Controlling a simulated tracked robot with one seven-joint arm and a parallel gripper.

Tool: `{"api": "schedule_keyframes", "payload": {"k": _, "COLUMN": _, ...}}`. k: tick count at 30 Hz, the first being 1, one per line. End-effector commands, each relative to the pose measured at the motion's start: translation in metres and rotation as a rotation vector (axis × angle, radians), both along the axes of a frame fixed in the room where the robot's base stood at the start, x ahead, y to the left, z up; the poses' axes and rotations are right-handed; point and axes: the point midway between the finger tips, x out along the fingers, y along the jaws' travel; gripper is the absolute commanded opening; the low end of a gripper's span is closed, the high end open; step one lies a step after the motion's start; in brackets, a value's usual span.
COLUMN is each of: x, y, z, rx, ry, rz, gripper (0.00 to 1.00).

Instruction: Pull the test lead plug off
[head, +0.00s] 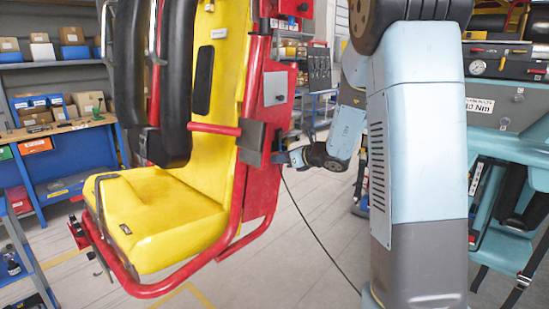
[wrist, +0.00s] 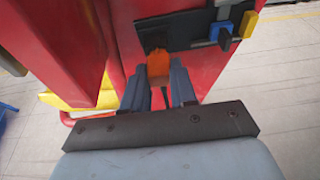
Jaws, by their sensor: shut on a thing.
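The orange plug (wrist: 158,66) sits at the lower edge of a dark panel (wrist: 182,28) on the red seat frame in the wrist view. My gripper (wrist: 158,82) is shut on it, with a blue-grey finger on each side. Whether the plug is still seated in the panel cannot be told. In the head view my gripper (head: 282,157) reaches the right side of the red frame (head: 262,170), where the plug is too small to make out. A thin black cable (head: 310,228) hangs from near my gripper down toward the floor.
A blue part (wrist: 222,32) and a yellow part (wrist: 247,22) stick out of the panel just right of the plug. The yellow seat (head: 165,215) with black restraints (head: 160,90) fills the left. A blue workbench (head: 70,165) stands behind it. Floor below my gripper is open.

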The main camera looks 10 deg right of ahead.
Motion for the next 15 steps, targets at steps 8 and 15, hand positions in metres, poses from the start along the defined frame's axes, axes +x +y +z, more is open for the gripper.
{"api": "schedule_keyframes", "payload": {"k": 8, "x": -0.007, "y": -0.006, "z": 0.000, "rx": 0.000, "ry": 0.000, "rz": -0.001, "gripper": 0.00}}
{"api": "schedule_keyframes", "payload": {"k": 15, "x": -0.014, "y": -0.009, "z": 0.001, "rx": 0.000, "ry": -0.001, "rz": 0.001, "gripper": 0.00}}
